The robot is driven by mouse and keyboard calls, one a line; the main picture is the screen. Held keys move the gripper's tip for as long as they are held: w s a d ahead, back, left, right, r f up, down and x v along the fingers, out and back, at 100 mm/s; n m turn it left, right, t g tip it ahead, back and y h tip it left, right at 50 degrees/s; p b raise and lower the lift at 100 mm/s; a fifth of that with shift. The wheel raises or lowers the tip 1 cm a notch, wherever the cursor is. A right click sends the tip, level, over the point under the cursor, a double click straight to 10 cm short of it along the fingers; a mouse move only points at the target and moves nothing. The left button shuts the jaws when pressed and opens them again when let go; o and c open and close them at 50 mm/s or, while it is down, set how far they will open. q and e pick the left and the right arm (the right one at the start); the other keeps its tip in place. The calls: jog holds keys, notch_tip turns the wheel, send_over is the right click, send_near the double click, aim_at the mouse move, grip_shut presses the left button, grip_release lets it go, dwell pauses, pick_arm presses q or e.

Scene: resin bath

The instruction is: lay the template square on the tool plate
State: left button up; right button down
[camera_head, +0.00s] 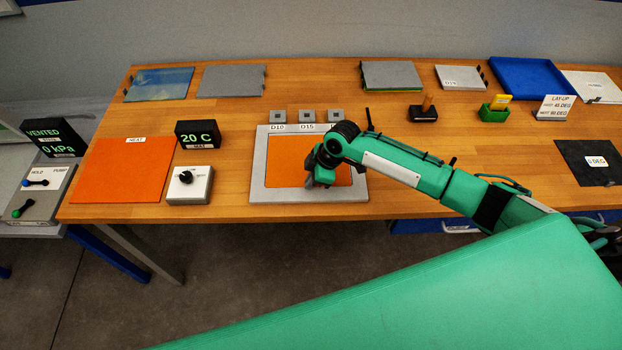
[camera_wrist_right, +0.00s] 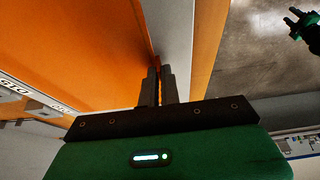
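A flat grey frame marked D10 and D15 (camera_head: 259,170) lies near the table's front edge, seemingly the template. Its window shows an orange surface (camera_head: 285,174); I cannot tell whether this is the tool plate. My right gripper (camera_head: 311,186) points down at the frame's near side. In the right wrist view its fingers (camera_wrist_right: 161,80) are close together along the inner edge of the grey bar (camera_wrist_right: 178,35). Whether a thin edge lies between them is not clear. A dark claw-like part (camera_wrist_right: 296,22), possibly my left gripper, shows over the floor.
An orange heat mat (camera_head: 120,172) and a grey dial box (camera_head: 190,187) lie left of the frame. Three small grey blocks (camera_head: 307,116) stand behind it. Plates and a blue tray (camera_head: 530,78) line the back. Wood is clear right of the frame, under my arm.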

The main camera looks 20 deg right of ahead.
jog(key=c, duration=1.5)
grip_release()
jog(key=shift+c, duration=0.2)
jog(key=shift+r, duration=0.1)
jog(key=shift+r+p, duration=3.15)
jog(key=shift+r, duration=0.3)
